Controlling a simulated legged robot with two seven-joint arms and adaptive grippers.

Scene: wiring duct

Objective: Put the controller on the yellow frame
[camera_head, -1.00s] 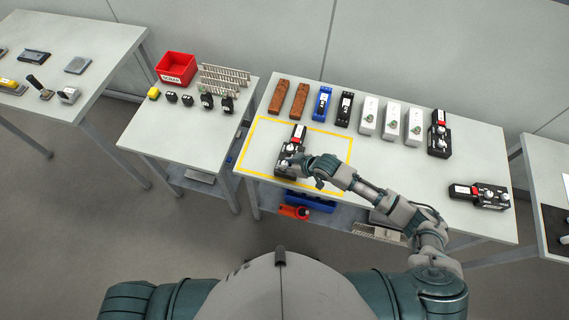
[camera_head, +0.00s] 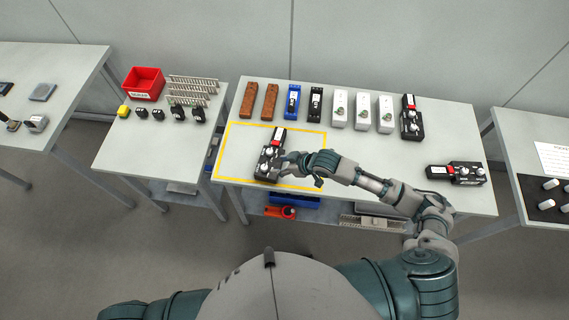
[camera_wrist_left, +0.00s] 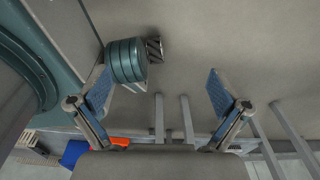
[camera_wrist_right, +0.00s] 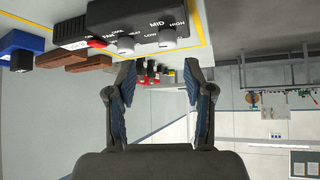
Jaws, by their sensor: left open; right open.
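A black controller (camera_head: 269,160) with white knobs and a red part lies inside the yellow frame (camera_head: 228,152) marked on the middle table. My right gripper (camera_head: 287,162) is just right of this controller, at its near half. In the right wrist view the controller (camera_wrist_right: 150,22) is at the top, beyond the fingertips, and my right gripper (camera_wrist_right: 160,75) is open with nothing between its fingers. Two similar controllers are on the same table, one at the back right (camera_head: 411,124) and one at the right (camera_head: 460,174). My left gripper (camera_wrist_left: 158,92) is open and empty, over the floor.
Brown, blue, black and white modules (camera_head: 340,108) stand in a row behind the frame. A left table holds a red bin (camera_head: 143,84) and small parts. A lower shelf holds a blue bin (camera_head: 295,202).

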